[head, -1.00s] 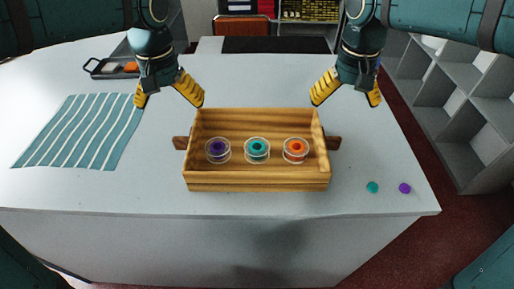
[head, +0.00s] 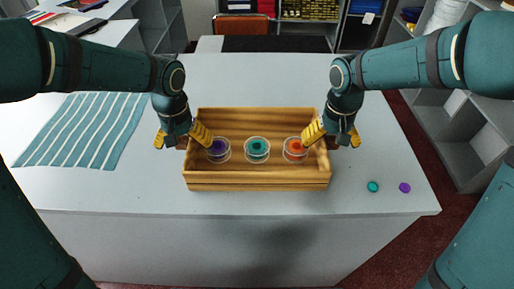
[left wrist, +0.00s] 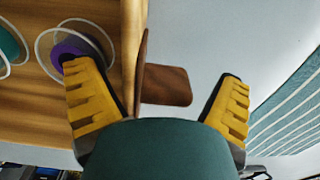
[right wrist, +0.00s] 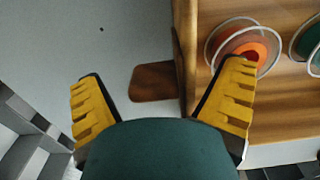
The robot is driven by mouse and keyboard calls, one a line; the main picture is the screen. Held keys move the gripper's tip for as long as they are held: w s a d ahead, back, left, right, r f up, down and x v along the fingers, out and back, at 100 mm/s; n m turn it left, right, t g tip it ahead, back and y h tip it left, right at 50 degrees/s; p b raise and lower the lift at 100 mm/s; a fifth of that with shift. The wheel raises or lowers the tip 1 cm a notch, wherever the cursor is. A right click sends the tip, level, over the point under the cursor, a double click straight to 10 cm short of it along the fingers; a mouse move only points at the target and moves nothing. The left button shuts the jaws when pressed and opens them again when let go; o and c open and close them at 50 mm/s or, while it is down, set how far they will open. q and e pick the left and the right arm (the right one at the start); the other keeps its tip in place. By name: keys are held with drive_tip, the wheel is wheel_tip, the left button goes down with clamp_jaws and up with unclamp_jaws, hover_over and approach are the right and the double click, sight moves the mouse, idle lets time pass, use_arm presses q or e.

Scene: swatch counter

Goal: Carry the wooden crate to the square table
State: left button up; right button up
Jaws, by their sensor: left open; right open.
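The wooden crate (head: 257,184) sits on the white counter, holding three clear round dishes with a purple disc (head: 217,148), a teal disc (head: 257,147) and an orange disc (head: 294,147). My left gripper (head: 181,140) is open at the crate's left end; in the left wrist view, the dark wooden left handle (left wrist: 166,86) lies between its fingers (left wrist: 152,92). My right gripper (head: 330,138) is open at the right end; in the right wrist view, the right handle (right wrist: 153,82) lies between its fingers (right wrist: 165,88). The head view mostly hides both handles. I cannot identify the square table.
A teal striped cloth (head: 84,130) lies on the counter (head: 120,190) at left. A teal dot (head: 373,187) and a purple dot (head: 405,188) lie right of the crate. Grey shelves (head: 441,125) stand at right. An orange-brown chair (head: 242,27) is at the back.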

use_arm(q)
drive_tip(key=c, duration=1.3)
use_arm(e)
drive_tip(key=shift+s, duration=0.1)
drive_tip(key=c, duration=1.4)
use_arm(q)
drive_tip(key=shift+s+f, duration=0.1)
drive_tip(key=shift+c, duration=0.3)
use_arm(e)
drive_tip(key=shift+r, duration=0.1)
